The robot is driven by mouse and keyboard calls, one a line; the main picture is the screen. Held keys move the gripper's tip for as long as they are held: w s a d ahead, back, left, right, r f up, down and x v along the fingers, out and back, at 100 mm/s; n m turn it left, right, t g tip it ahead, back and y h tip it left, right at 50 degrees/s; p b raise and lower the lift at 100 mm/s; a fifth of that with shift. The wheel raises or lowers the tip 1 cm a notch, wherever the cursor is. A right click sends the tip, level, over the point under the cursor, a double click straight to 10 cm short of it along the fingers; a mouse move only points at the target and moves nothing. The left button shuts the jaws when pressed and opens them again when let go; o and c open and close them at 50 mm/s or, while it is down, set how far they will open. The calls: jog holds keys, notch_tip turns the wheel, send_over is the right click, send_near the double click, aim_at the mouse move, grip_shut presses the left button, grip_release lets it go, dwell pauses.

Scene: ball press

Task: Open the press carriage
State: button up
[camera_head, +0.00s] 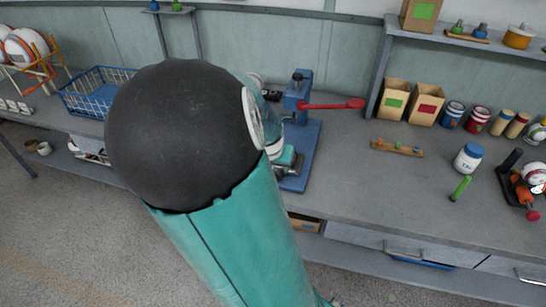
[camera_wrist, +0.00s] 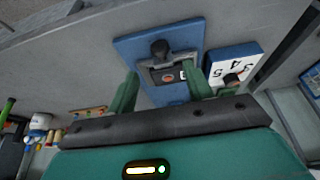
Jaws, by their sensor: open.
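The ball press (camera_head: 297,97) stands on the bench, with a blue frame, a blue base and a red lever pointing right. In the wrist view its blue base plate (camera_wrist: 128,46) carries the grey metal carriage (camera_wrist: 150,76), with a dark knob (camera_wrist: 160,48) and a reddish round spot on it. My gripper (camera_wrist: 161,70) is open, its two green fingers on either side of the carriage in the picture. I cannot tell whether they touch it. In the head view my arm hides much of the press's left side and most of my gripper.
A blue wire basket (camera_head: 97,92) stands left on the bench. The bench front right of the press is clear.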

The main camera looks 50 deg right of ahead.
jog(key=shift+v, duration=2.3)
jog(key=shift+r, duration=0.1)
jog(key=w+a+f+n+y, duration=0.2)
jog(key=a+n+y, duration=0.1)
jog(key=a, duration=0.5)
jog(key=w+a+f+n+y, duration=0.1)
jog(key=a+n+y, duration=0.15)
jog(key=a, duration=0.45)
jog(key=s+a+r+n+t, duration=0.2)
jog(key=s+a+r+n, duration=0.1)
jog(key=a+r, duration=0.4)
jog(key=s+a+r+n+t+h, duration=0.1)
jog(key=s+a+r+n, duration=0.2)
jog(key=a+r+n, duration=0.2)
jog(key=a+r, duration=0.3)
jog(key=shift+t, duration=0.4)
jog(key=shift+a, duration=0.1)
